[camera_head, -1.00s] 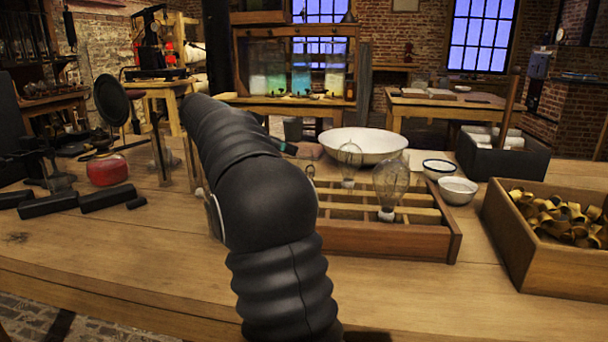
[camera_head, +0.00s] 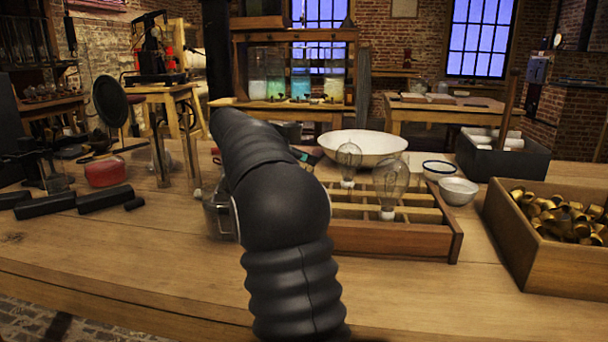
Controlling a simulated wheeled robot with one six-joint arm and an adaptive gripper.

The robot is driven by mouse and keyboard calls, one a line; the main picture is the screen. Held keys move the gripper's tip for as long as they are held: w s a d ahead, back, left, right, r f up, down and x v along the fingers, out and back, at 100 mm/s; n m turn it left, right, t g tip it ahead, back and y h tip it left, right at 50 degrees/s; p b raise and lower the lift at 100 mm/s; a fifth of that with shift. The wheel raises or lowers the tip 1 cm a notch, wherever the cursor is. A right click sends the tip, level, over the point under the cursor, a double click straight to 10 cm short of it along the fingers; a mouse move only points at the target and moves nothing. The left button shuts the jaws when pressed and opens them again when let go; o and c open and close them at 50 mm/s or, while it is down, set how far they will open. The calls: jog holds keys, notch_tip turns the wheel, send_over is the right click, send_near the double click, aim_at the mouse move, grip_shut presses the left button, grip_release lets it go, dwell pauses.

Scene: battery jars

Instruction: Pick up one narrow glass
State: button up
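No glass in view is clearly the narrow one. A clear glass vessel (camera_head: 216,216) stands on the wooden table just left of my arm, partly hidden behind it. Two clear glass bulbs, one farther back (camera_head: 348,158) and one nearer (camera_head: 390,183), stand upright in a divided wooden tray (camera_head: 390,243). Several glass jars with pale and blue-green contents (camera_head: 301,84) stand in a wooden frame at the back. My black arm crosses the middle of the view and hides part of the table and tray. My gripper is not visible.
A white basin (camera_head: 363,146) and two small bowls (camera_head: 458,190) stand behind and right of the tray. A wooden box of brass pieces (camera_head: 545,255) is at the right. Black bars (camera_head: 45,205) and a red jar (camera_head: 104,171) are at the left. The front left table is bare.

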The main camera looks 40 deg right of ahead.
grip_shut()
